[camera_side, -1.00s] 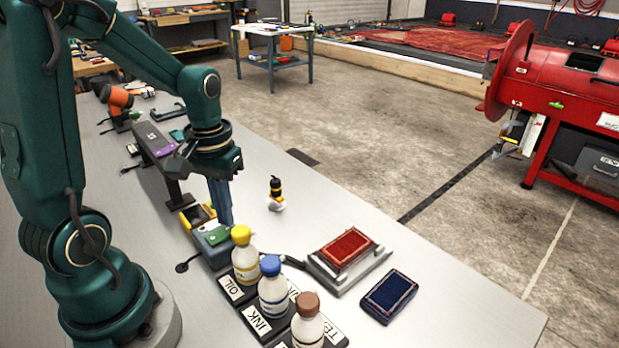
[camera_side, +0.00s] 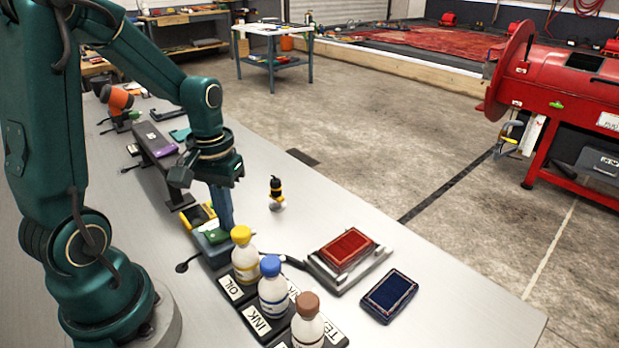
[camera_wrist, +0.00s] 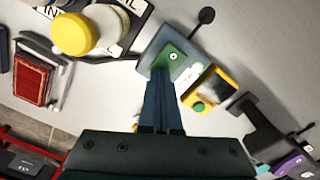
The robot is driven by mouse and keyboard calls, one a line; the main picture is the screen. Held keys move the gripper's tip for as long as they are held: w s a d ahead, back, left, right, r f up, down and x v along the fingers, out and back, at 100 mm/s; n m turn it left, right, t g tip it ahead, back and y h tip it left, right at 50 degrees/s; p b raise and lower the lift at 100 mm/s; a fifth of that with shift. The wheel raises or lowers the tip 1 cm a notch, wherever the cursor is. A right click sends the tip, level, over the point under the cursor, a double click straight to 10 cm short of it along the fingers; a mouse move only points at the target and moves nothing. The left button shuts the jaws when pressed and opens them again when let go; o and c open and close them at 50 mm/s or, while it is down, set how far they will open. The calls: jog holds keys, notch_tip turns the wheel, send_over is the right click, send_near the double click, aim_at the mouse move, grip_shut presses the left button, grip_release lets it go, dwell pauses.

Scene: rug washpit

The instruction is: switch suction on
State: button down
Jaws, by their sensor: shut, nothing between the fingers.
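A grey-blue box (camera_side: 213,254) with a green rocker (camera_side: 217,237) on top stands on the bench behind the bottles. In the wrist view the box (camera_wrist: 190,76) and its green rocker (camera_wrist: 176,56) lie straight ahead of the fingers. My gripper (camera_side: 226,226) points down with its blue fingers together and empty. In the wrist view its fingertips (camera_wrist: 160,74) overlap the near side of the rocker. They look at or just above it; contact is hard to tell, and part of the rocker is hidden. I cannot read which way the rocker is set.
Bottles with yellow (camera_side: 241,234), blue (camera_side: 270,265) and brown (camera_side: 307,304) caps stand close by in a labelled rack. A yellow device with a green button (camera_wrist: 199,107) sits beside the box. A grey platform (camera_side: 378,262) holds a red rug piece (camera_side: 346,247). The bench right of the gripper is mostly clear.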

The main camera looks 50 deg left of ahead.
jog(key=shift+r, duration=0.1)
notch_tip(320, 180, up, 7)
dwell(0.7)
